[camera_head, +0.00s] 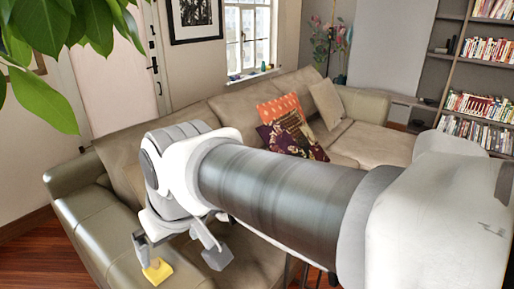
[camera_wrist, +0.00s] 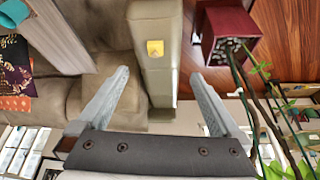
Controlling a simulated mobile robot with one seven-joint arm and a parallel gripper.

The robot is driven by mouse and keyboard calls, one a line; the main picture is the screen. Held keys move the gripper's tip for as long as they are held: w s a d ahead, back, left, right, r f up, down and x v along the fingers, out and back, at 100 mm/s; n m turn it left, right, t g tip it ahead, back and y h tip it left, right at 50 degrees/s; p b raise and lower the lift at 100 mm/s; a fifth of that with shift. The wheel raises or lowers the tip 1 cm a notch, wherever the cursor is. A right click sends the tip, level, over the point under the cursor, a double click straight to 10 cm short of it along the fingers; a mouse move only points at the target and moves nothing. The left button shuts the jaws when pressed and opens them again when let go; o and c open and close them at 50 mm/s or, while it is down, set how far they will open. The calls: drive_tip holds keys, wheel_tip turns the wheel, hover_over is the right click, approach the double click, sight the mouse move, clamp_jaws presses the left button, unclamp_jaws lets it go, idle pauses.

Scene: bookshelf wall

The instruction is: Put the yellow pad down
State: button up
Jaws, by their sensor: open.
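The yellow pad (camera_wrist: 155,48) lies flat on the sofa's armrest (camera_wrist: 150,80) in the wrist view. It shows between the two finger lines, beyond the fingertips. My gripper (camera_wrist: 160,75) is open and its fingers are wide apart with nothing between them. In the head view the yellow pad (camera_head: 157,271) shows at the lower left, just below the left finger of my gripper (camera_head: 180,250). The pad looks apart from the fingers in the wrist view. Part of the sofa is hidden behind my arm in the head view.
The beige sofa (camera_head: 240,105) carries an orange patterned cushion (camera_head: 288,112) and a plain cushion (camera_head: 327,104). A dark red plant pot (camera_wrist: 229,22) stands on the wooden floor (camera_wrist: 285,25) beside the armrest. Leaves (camera_head: 65,30) hang at the upper left. Bookshelves (camera_head: 480,75) are at the right.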

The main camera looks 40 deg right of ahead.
drive_tip(key=shift+t, duration=0.3)
drive_tip(key=shift+s+d, duration=0.1)
drive_tip(key=shift+s, duration=1.9)
